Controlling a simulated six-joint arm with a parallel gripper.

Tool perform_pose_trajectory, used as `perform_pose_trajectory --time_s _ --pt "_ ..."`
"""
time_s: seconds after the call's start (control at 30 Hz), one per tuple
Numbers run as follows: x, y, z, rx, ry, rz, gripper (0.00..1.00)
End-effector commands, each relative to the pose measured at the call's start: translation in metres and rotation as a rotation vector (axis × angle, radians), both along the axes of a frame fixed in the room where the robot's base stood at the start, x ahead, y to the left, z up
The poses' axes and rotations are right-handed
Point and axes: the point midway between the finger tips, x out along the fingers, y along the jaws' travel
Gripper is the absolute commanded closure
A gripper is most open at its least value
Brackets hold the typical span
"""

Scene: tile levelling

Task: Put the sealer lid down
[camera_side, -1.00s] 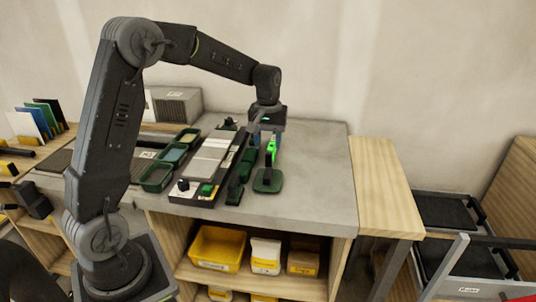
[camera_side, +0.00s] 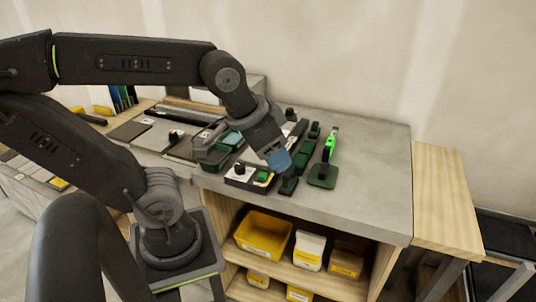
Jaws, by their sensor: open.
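My gripper (camera_side: 278,158) is at the end of the arm, tilted down over the grey worktop (camera_side: 375,190). A blue tip shows at its end. The gap between its fingers is hard to see from this angle. No lid is clearly seen in it. I cannot tell which object is the sealer lid.
A dark green flat tool (camera_side: 322,178) and an upright bright green tool (camera_side: 330,146) stand right of the gripper. The worktop's right side is clear. A yellow bin (camera_side: 264,232) and white box (camera_side: 309,250) sit on the shelf below. A wooden side panel (camera_side: 450,195) borders the right.

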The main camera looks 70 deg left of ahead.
Motion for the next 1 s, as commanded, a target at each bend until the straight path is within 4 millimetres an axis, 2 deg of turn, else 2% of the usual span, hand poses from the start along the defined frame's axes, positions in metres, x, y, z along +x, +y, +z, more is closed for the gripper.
perform_pose_trajectory --time_s 0.17,0.53,0.63,0.77,1.0 --pt "-0.011 -0.003 -0.004 0.009 -0.023 -0.035 0.47" --pt "-0.01 -0.003 -0.004 0.008 -0.022 -0.031 0.47" --pt "-0.004 0.0 -0.003 0.008 -0.015 -0.005 0.47" --pt "0.022 0.011 -0.003 0.003 0.014 0.1 0.47" --pt "0.104 0.05 -0.02 -0.01 0.065 0.419 0.47"
